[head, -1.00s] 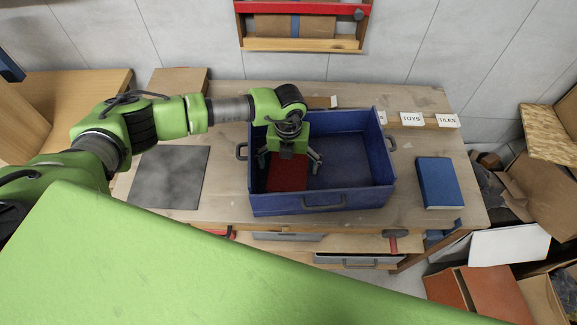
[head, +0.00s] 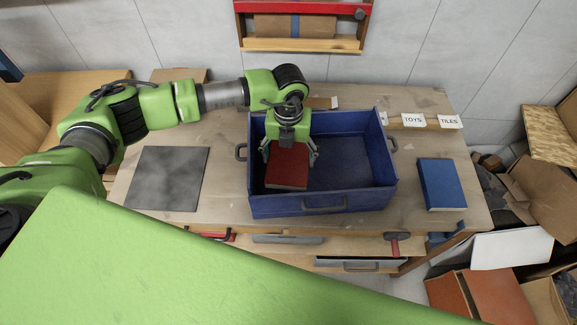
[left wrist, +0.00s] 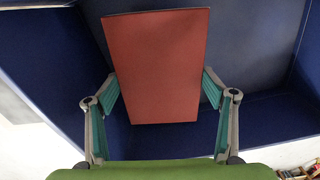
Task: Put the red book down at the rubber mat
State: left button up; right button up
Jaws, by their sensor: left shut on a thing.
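The red book (head: 287,170) is between the fingers of my left gripper (head: 290,160), in the left part of the blue crate (head: 355,195). My left gripper is shut on it. In the left wrist view the red book (left wrist: 158,65) spans the space between the two fingers, with the blue crate walls around it. The dark grey rubber mat (head: 167,180) lies flat and bare on the workbench, left of the crate. My right gripper is not in view.
A blue book (head: 441,185) lies on the workbench (head: 225,150) right of the crate. Labelled cards (head: 412,121) stand along the back. A hammer (head: 392,242) lies on the shelf below. The crate's left wall stands between the red book and the mat.

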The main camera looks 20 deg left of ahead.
aim_at(289, 159)
pick_arm(q)
notch_tip(289, 159, up, 7)
notch_tip(289, 159, up, 4)
jog(key=shift+r+p, duration=0.1)
jog(key=shift+p, duration=0.75)
